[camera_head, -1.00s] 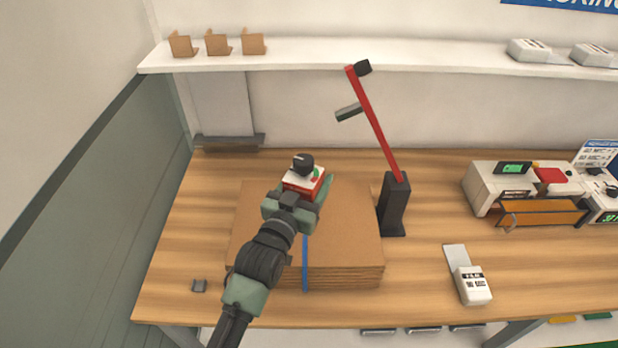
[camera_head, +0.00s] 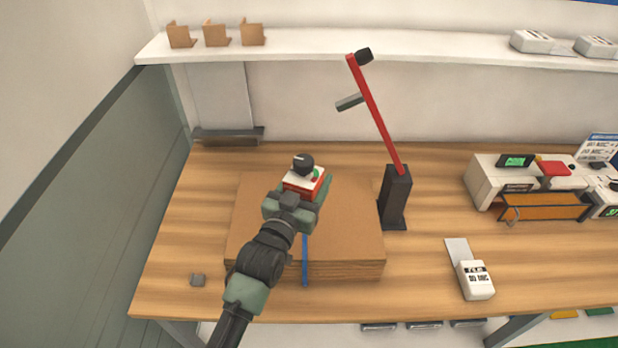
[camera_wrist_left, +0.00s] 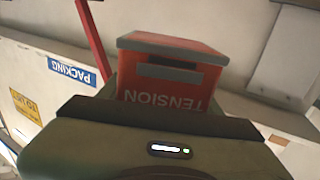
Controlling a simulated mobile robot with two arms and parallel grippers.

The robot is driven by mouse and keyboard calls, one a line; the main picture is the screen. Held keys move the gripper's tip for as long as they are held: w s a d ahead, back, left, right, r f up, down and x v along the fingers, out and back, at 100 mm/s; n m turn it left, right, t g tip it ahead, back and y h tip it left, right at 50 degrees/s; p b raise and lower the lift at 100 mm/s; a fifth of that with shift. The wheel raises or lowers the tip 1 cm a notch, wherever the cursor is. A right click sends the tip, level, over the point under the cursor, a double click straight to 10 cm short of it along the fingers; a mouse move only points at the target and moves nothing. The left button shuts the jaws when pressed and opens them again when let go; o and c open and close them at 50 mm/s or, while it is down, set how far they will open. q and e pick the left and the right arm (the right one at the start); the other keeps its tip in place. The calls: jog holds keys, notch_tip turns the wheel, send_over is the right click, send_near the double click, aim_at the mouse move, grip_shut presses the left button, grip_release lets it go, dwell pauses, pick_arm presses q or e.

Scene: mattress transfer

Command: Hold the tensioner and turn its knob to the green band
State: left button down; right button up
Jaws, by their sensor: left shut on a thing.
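The tensioner (camera_head: 301,182) is a small red and white box with a black knob (camera_head: 303,162) on top and a green patch beside the knob. It sits over the stack of cardboard sheets (camera_head: 345,230), above the blue strap (camera_head: 305,262). My left gripper (camera_head: 308,190) is shut on the tensioner from the near side. In the left wrist view the red tensioner body (camera_wrist_left: 165,85) shows the word TENSION upside down, close beyond the gripper. A pale mark shows on the knob, but its exact setting is too small to read. My right gripper is not in view.
A red lever on a black post (camera_head: 395,195) stands right of the stack. A white labelled device (camera_head: 474,280) lies at the front right, with white machines (camera_head: 490,180) behind. A white shelf (camera_head: 330,55) runs above.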

pick_arm(q)
jog(key=shift+f+b, duration=0.6)
jog(key=shift+f, duration=0.25)
jog(key=shift+f, duration=0.3)
jog(key=shift+f+b, duration=0.95)
jog(key=shift+f, duration=0.05)
jog(key=shift+f+b, duration=0.5)
jog(key=shift+f, duration=0.2)
jog(key=shift+f+b, duration=0.95)
jog(key=shift+f, duration=0.4)
jog(key=shift+f, duration=0.35)
jog(key=shift+f+b, duration=0.35)
jog(key=shift+b, duration=0.15)
